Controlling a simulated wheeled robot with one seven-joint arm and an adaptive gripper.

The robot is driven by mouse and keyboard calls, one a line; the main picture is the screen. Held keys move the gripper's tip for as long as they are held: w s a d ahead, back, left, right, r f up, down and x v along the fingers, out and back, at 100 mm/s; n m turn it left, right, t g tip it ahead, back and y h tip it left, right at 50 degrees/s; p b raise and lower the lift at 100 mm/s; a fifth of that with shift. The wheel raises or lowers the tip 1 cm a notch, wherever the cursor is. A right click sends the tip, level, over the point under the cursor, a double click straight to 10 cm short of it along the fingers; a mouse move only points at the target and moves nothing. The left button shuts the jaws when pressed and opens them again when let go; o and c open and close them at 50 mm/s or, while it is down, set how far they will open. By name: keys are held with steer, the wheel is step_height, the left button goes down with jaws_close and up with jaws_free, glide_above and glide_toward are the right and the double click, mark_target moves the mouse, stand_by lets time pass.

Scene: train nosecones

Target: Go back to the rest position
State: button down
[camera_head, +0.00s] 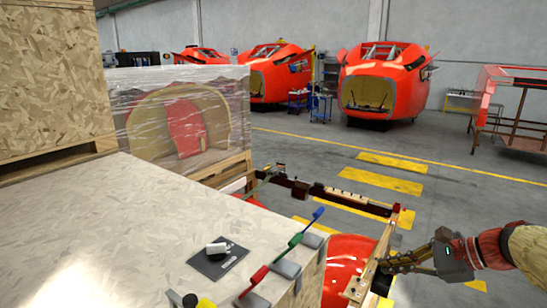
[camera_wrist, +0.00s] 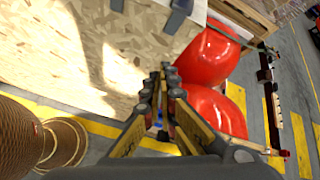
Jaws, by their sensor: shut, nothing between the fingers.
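My gripper (camera_head: 386,265) is at the lower right of the head view, its fingers pointing left beside a wooden and black frame. The fingers are shut and empty. In the wrist view my gripper (camera_wrist: 170,82) shows its two fingers meeting near the middle. Past the fingertips lies the edge of the pale chipboard-topped crate (camera_head: 110,225). Glossy red rounded parts (camera_head: 345,262) sit beside the crate, and they also show in the wrist view (camera_wrist: 206,60) right of the fingers.
A dark pad (camera_head: 217,262) with a white item lies on the crate, near blue, green and red handles (camera_head: 285,252). A plastic-wrapped crate (camera_head: 215,115) stands behind. Red nosecones (camera_head: 388,85) stand at the back. The grey floor (camera_head: 480,215) is open at right.

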steer(key=s+a+f+n+h+b, duration=0.2)
steer(key=s+f+n+b, duration=0.4)
steer(key=f+b, duration=0.3)
steer(key=s+a+f+n+h+b, duration=0.3)
steer(key=s+a+f+n+b, duration=0.2)
steer(key=f, duration=0.8)
steer(key=s+a+f+n+g+h+b, duration=0.1)
steer(key=s+a+f+n+h+b, duration=0.2)
steer(key=s+f+n+b, duration=0.6)
steer(key=shift+s+a+f+b, duration=0.2)
steer(key=shift+s+f+b, duration=1.05)
steer(key=shift+b, duration=1.25)
